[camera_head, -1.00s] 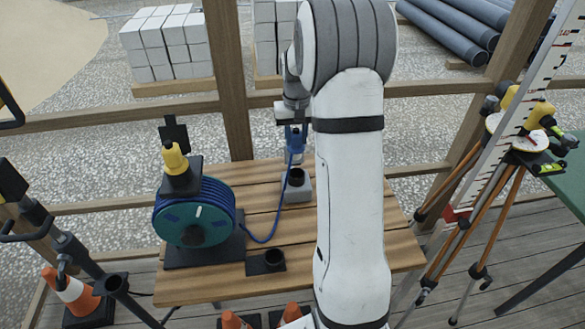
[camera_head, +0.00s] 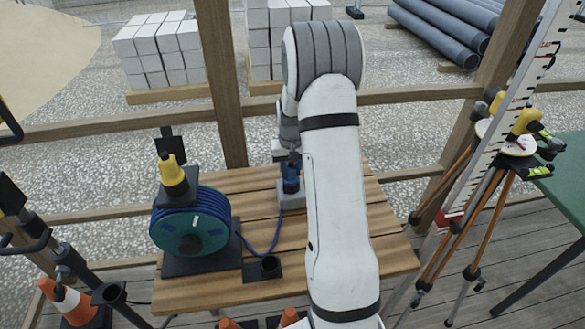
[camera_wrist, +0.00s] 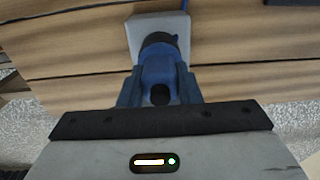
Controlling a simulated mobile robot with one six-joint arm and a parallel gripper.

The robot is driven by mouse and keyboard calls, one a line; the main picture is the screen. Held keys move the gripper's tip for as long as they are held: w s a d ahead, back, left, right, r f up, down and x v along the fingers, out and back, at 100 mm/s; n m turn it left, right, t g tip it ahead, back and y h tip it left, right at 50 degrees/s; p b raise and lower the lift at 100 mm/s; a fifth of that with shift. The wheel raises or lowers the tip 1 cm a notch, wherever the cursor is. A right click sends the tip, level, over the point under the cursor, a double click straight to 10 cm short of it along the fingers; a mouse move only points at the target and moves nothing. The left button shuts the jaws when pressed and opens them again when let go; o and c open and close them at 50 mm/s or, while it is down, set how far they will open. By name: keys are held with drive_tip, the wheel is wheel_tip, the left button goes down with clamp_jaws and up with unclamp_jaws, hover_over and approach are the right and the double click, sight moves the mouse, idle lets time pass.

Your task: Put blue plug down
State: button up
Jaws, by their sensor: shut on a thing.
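The blue plug (camera_head: 290,178) is in my gripper (camera_head: 289,164), on the far part of the wooden table. Its lower end is at the grey socket block (camera_head: 293,198). The wrist view shows my gripper (camera_wrist: 160,95) with its fingers on both sides of the plug (camera_wrist: 158,65), and the plug's far end at the round opening of the grey block (camera_wrist: 122,30). I cannot tell how deep the plug sits. A blue cable (camera_head: 262,249) runs from the plug to the reel.
The blue cable reel (camera_head: 190,228) with a yellow plug (camera_head: 171,170) on top stands at the table's left. An empty black holder (camera_head: 268,267) lies near the front. A tripod and levelling staff (camera_head: 490,150) stand at the right. The table's (camera_head: 225,292) front edge is clear.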

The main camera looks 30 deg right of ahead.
drive_tip(key=shift+f, duration=0.2)
drive_tip(key=o, duration=1.1)
wheel_tip(320, 180, up, 11)
drive_tip(key=shift+b, duration=0.95)
drive_tip(key=s+a+r+n+t, duration=0.2)
drive_tip(key=s+a+r, duration=0.75)
drive_tip(key=s, duration=0.25)
drive_tip(key=shift+n+t, duration=0.6)
drive_tip(key=shift+s+a+f, duration=0.3)
drive_tip(key=shift+s+a, duration=0.75)
drive_tip(key=shift+s, duration=1.35)
drive_tip(key=shift+s+a+f, duration=0.3)
drive_tip(key=shift+s+a, duration=0.7)
drive_tip(key=shift+s, duration=1.45)
drive_tip(key=shift+s+a+f, duration=0.3)
drive_tip(key=shift+s+a, duration=0.75)
drive_tip(key=shift+s, duration=1.35)
